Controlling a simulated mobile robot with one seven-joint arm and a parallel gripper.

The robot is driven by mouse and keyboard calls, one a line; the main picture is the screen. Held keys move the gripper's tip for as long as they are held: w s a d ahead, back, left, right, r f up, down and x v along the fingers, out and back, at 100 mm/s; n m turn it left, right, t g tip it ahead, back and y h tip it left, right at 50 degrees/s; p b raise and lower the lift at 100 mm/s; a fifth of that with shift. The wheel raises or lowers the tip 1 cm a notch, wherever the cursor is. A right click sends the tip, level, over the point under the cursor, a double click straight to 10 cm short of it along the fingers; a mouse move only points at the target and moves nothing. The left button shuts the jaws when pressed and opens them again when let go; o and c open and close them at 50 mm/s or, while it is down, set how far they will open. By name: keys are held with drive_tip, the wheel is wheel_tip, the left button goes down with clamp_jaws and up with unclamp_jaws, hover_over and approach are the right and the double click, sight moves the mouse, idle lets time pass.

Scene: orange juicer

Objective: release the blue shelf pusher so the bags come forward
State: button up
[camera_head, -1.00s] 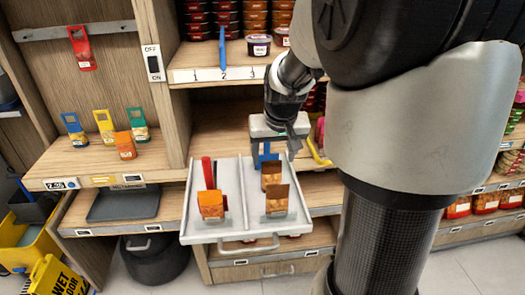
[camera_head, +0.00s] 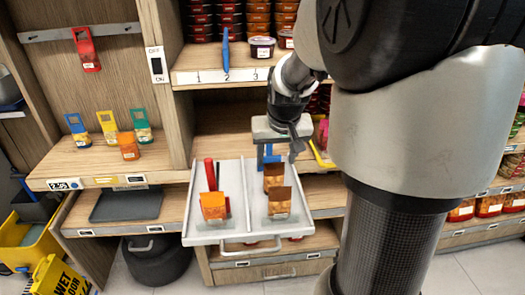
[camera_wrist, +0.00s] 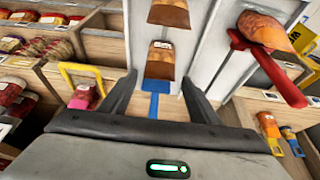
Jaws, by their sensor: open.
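The blue shelf pusher (camera_head: 268,156) stands at the back of the right lane of a pulled-out white tray (camera_head: 199,238). In the wrist view the blue pusher (camera_wrist: 156,87) lies between my two fingers, behind the nearer brown bag (camera_wrist: 161,61). My gripper (camera_head: 273,150) is open, its fingers on either side of the pusher with gaps showing. Two brown bags stand in line in the right lane, the rear one (camera_head: 273,177) close to the pusher and the front one (camera_head: 279,200) nearer the tray front. Contact between pusher and rear bag cannot be told.
A red pusher (camera_head: 210,172) and an orange bag (camera_head: 213,206) occupy the tray's left lane. A yellow handle (camera_wrist: 75,75) and a pink bag (camera_wrist: 84,97) are beside my gripper. Shelf boards lie above and below, with small colored bags (camera_head: 129,146) at left.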

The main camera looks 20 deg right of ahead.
drive_tip(key=w+r+p, duration=0.2)
drive_tip(key=r+p, duration=0.1)
drive_tip(key=r, duration=0.3)
drive_tip(key=w+d+r+p, duration=0.1)
drive_tip(key=w+r+p, duration=0.1)
drive_tip(key=r+p, duration=0.2)
drive_tip(key=w+r+p, duration=0.2)
drive_tip(key=r+p, duration=0.1)
drive_tip(key=r, duration=0.6)
drive_tip(key=shift+d+r+p, duration=0.2)
drive_tip(key=shift+d+p, duration=0.1)
drive_tip(key=shift+d, duration=0.05)
drive_tip(key=c, duration=0.4)
drive_tip(key=b+x, duration=0.1)
drive_tip(key=x, duration=1.6)
drive_tip(key=shift+w+d+f, duration=0.1)
drive_tip(key=shift+w+f, duration=0.1)
drive_tip(key=shift+c, duration=0.5)
clamp_jaws()
